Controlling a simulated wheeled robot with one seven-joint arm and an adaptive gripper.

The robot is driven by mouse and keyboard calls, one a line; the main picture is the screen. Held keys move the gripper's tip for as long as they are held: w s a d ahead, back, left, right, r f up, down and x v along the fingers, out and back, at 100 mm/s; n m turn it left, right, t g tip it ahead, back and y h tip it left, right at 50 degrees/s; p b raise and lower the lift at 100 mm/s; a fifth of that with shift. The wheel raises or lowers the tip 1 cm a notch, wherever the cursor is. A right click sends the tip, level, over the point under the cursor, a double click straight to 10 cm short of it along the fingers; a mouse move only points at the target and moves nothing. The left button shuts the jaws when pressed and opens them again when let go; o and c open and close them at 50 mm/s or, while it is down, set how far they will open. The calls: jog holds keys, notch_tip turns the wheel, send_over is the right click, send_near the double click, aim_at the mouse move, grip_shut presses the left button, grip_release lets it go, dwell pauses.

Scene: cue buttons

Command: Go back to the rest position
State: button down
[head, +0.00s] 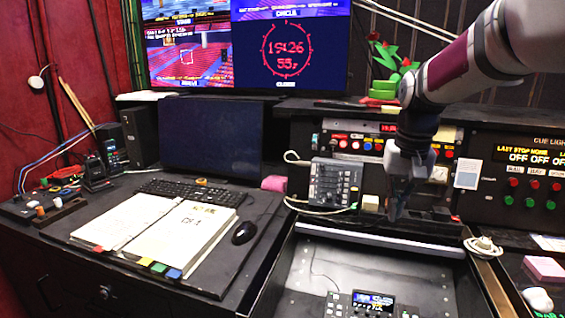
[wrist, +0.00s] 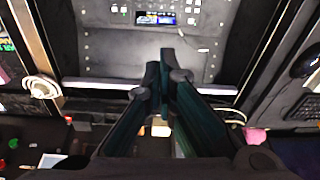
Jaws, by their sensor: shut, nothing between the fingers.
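My gripper (head: 398,214) hangs from my arm at the right in the head view, fingers pointing down, just behind the back edge of the recessed desk panel. Its fingers are together and hold nothing. In the wrist view the gripper (wrist: 164,55) reaches up the middle, its two dark fingers meeting at the tips over the grey panel. The cue light panel (head: 535,180) with red and green buttons stands to the right of my gripper, apart from it. Part of the equipment behind is hidden by my arm.
An open binder (head: 160,232), a keyboard (head: 195,192) and a mouse (head: 244,232) lie on the left desk. A dark monitor (head: 210,137) stands behind them. A grey control box (head: 335,183) is left of my gripper. A small console (head: 360,304) sits on the recessed panel. A coiled white cable (head: 483,246) lies at the right.

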jog(key=s+a+r+p, duration=0.1)
jog(key=s+r, duration=0.1)
jog(key=s, duration=0.4)
jog(key=s+a+r+n+t+p, duration=0.1)
jog(key=s+r, duration=0.1)
jog(key=s, duration=0.3)
jog(key=s+a+r, duration=0.1)
jog(key=s+r, duration=0.2)
jog(key=s, duration=0.3)
jog(key=s+a+f+n+t+p, duration=0.1)
jog(key=s+f+p, duration=0.1)
jog(key=s, duration=1.2)
jog(key=shift+s+a+f+n+t, duration=0.2)
jog(key=shift+a+f+n+t, duration=0.1)
jog(key=shift+f+t, duration=0.1)
